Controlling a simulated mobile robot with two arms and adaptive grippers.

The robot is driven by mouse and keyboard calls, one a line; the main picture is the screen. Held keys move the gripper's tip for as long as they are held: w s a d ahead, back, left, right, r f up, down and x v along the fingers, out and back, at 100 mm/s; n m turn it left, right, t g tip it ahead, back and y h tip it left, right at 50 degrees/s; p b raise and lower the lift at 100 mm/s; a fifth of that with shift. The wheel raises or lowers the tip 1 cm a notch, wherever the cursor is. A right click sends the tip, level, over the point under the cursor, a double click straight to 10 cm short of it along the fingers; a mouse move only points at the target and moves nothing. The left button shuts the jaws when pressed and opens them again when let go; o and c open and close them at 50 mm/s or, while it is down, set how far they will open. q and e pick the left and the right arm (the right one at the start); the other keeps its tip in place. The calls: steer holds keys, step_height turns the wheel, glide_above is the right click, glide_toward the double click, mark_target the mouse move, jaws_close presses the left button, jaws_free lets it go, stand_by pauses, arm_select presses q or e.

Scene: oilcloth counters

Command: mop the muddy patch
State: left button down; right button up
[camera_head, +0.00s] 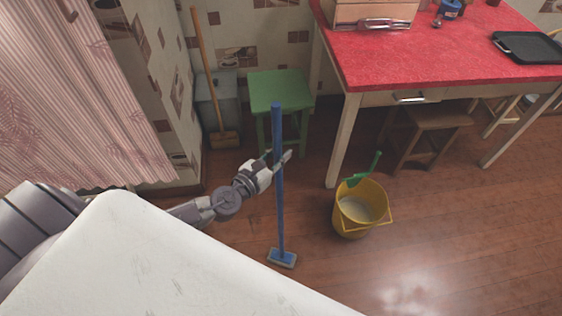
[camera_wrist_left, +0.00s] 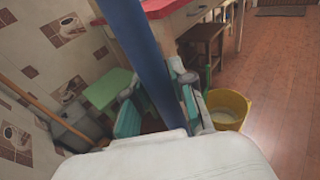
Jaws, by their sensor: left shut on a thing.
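A blue mop (camera_head: 281,215) stands nearly upright, its flat blue head (camera_head: 282,258) down at the wooden floor. My left gripper (camera_head: 280,160) is shut around the upper part of its handle. In the left wrist view the blue handle (camera_wrist_left: 145,45) runs between the fingers of the left gripper (camera_wrist_left: 162,101). A yellow bucket (camera_head: 347,222) with pale murky liquid stands on the floor to the right of the mop, apart from it. I cannot make out a muddy patch; a pale shiny spot shows on the floor at the bottom. My right gripper is not in view.
A green stool (camera_head: 279,90) stands behind the mop, near the red-topped table (camera_head: 420,65). A broom (camera_head: 207,75) leans by a grey bin (camera_head: 228,92). A green-handled tool (camera_head: 367,172) is at the bucket. A white surface (camera_head: 150,265) fills the lower left. Floor at lower right is open.

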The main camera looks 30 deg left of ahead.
arm_select(q)
steer(key=shift+a+f, duration=0.15)
steer(key=shift+f, duration=0.05)
steer(key=shift+w+a+r+b, duration=0.1)
steer(key=shift+w+a+b, duration=0.05)
steer(key=shift+w+a, duration=0.4)
steer(key=shift+w+a+r+b, duration=0.1)
steer(key=shift+w+a, duration=0.25)
steer(key=shift+w, duration=0.45)
steer(key=shift+w+a+b, duration=0.15)
steer(key=shift+w+a, duration=0.3)
steer(key=shift+w, duration=0.2)
steer(key=w, duration=0.1)
steer(key=w+a+b, duration=0.1)
steer(key=w+a, duration=0.1)
steer(key=w, duration=0.1)
